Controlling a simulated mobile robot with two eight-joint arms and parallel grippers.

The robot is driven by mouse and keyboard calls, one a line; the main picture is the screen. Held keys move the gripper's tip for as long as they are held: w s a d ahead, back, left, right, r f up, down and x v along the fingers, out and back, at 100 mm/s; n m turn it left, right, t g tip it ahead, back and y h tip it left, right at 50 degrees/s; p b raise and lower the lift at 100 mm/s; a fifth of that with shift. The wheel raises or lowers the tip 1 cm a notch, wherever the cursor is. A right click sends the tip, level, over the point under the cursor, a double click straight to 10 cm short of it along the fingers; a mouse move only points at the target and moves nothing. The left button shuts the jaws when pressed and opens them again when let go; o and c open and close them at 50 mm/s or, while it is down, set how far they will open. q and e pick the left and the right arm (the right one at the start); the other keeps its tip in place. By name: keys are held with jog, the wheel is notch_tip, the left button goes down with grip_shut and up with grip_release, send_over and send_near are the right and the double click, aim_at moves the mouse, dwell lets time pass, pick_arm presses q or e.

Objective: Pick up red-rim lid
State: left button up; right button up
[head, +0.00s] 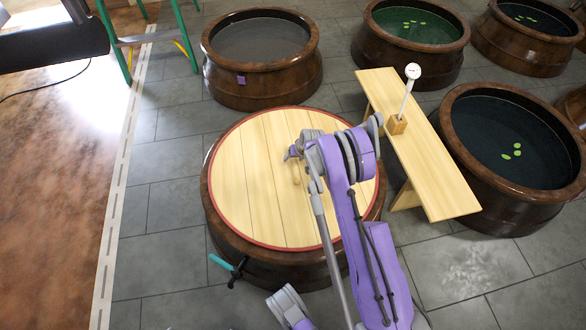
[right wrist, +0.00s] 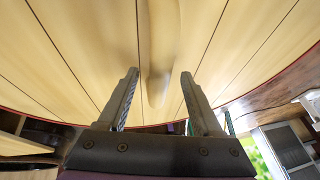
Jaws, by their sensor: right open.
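The red-rim lid (head: 245,185) is a round board of pale planks with a thin red edge. It lies on a dark brown jar (head: 240,262) in the middle of the head view. My right gripper (head: 291,154) is over the lid, partly hidden by its own purple arm. In the right wrist view the right gripper (right wrist: 160,75) is open. A pale wooden handle (right wrist: 163,45) on the lid shows between and beyond its fingers; I cannot tell whether they touch it. My left gripper is not in view.
A wooden bench (head: 430,160) with a white-headed stick in a block stands to the right. Open liquid-filled jars stand behind and right. A green ladder (head: 120,50) is at back left. Tiled floor at left is clear.

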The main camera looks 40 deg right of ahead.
grip_shut()
jog(key=shift+r, duration=0.1)
dwell(1.2)
